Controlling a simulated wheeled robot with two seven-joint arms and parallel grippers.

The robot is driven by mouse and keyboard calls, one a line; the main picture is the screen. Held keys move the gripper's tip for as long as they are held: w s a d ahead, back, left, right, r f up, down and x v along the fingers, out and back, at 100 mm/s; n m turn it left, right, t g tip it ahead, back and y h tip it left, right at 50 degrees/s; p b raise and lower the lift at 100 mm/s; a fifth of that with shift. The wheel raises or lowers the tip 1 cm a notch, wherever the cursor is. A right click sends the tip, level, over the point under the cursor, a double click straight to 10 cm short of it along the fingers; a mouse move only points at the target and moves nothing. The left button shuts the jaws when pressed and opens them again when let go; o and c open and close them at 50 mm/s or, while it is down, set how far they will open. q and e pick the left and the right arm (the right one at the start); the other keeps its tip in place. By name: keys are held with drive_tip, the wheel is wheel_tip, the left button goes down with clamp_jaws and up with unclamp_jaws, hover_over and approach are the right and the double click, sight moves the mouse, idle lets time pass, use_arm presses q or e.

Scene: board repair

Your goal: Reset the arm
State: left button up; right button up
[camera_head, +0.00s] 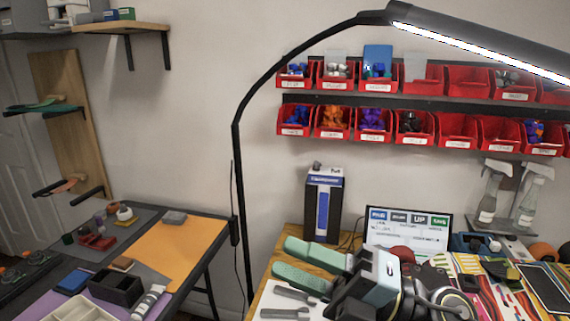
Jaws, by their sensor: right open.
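My right gripper (282,256) is in the lower middle of the head view, over the left part of the wooden workbench (257,303). Its two green-padded fingers point left and stand apart, with nothing between them. The gripper body and wrist come in from the lower right and hide part of the bench. My left gripper does not show.
A monitor (410,228) and a dark blue box (322,205) stand behind the gripper. A lamp (480,45) arches overhead. Red bins (457,128) line the wall. A second table (190,245) at left holds small items; a gap separates the tables.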

drive_tip(key=w+d+f+m+t+h, duration=0.25)
drive_tip(key=d+m+t+h, duration=0.3)
drive_tip(key=m+t, duration=0.4)
drive_tip(key=w+d+f+m+t+h, duration=0.1)
drive_tip(key=w+d+m+t+h, duration=0.5)
drive_tip(key=m, duration=0.6)
drive_tip(key=s+d+f+m+g+h, duration=0.25)
drive_tip(key=f+m+h, duration=0.2)
drive_tip(key=f, duration=0.25)
drive_tip(key=s+d+f+m+g+h, duration=0.2)
drive_tip(key=d+f+m+h, duration=0.25)
drive_tip(key=f, duration=0.25)
drive_tip(key=s+d+f+m+g, duration=0.2)
drive_tip(key=s+f+m+g, duration=0.2)
drive_tip(key=s+f+g, duration=1.15)
drive_tip(key=s+f+t, duration=0.1)
drive_tip(key=s+f, duration=0.2)
drive_tip(key=f, duration=0.9)
drive_tip(key=s+f+t, duration=0.1)
drive_tip(key=s+f, duration=0.2)
drive_tip(key=f, duration=1)
drive_tip(key=s+d+f, duration=0.2)
drive_tip(key=s+f, duration=0.5)
drive_tip(key=s, duration=0.1)
drive_tip(key=s+d+f+n+g+h, duration=0.1)
drive_tip(key=s+d+f, duration=0.2)
drive_tip(key=s+f, duration=0.5)
drive_tip(key=shift+d, duration=0.15)
